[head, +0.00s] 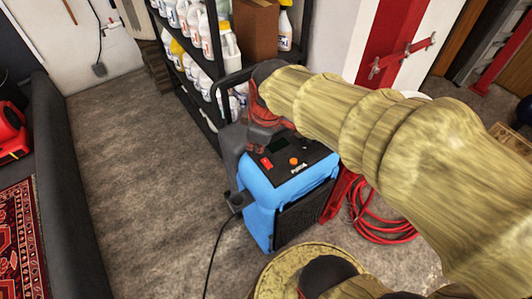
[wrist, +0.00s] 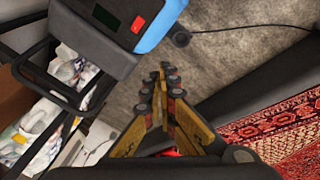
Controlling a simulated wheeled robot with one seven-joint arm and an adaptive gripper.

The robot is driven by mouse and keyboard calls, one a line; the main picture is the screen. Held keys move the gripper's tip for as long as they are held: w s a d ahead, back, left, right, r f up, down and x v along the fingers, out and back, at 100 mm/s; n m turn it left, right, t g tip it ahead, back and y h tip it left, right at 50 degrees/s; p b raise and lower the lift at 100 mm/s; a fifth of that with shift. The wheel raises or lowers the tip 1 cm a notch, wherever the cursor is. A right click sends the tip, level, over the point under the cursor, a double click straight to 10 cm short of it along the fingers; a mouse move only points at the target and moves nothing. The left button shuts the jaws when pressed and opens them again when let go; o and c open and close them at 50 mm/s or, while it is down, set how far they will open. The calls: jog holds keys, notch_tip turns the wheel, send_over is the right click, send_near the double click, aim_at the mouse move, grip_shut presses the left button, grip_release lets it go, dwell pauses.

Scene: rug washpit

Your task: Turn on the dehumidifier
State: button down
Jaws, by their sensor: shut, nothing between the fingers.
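The dehumidifier is a blue and black unit (head: 262,205) standing upright on the floor in the middle of the head view. Its black top panel carries a red switch (head: 266,163), an orange knob (head: 293,161) and a small dark display (head: 277,146). In the wrist view the red switch (wrist: 138,24) and the greenish display (wrist: 105,16) show at the top. My gripper (wrist: 165,70) is shut and empty, its fingertips below and right of the switch in that view, apart from it. In the head view my arm reaches over the unit's back, and the fingertips are not clear.
A black shelf (head: 213,72) with several white bottles stands behind the unit. A black cable (head: 217,250) runs along the floor. A red hose (head: 380,222) lies coiled at the right. A dark low wall (head: 68,200) and patterned rug (head: 20,240) are left.

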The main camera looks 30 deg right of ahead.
jog(key=w+d+f+n+g+p, duration=0.1)
jog(key=w+d+f+n+p, duration=0.1)
jog(key=w+d+f+n, duration=0.15)
jog(key=n+g+p, duration=0.1)
jog(key=n+p, duration=0.1)
jog(key=n, duration=0.5)
send_over(265, 162)
jog(key=s, duration=0.2)
notch_tip(265, 162, down, 6)
jog(key=shift+s+d+f+m, duration=0.1)
jog(key=shift+s+d+m, duration=0.05)
jog(key=shift+d+m, duration=0.1)
jog(key=f+b, duration=0.1)
jog(key=f, duration=0.3)
jog(key=w+f+b, duration=0.1)
jog(key=f+b, duration=0.1)
jog(key=f, duration=0.3)
jog(key=w+f+b, duration=0.1)
jog(key=f, duration=0.3)
jog(key=shift+a+f+b, duration=0.1)
jog(key=shift+f+b, duration=0.25)
jog(key=shift+f, duration=0.05)
jog(key=shift+p, duration=0.3)
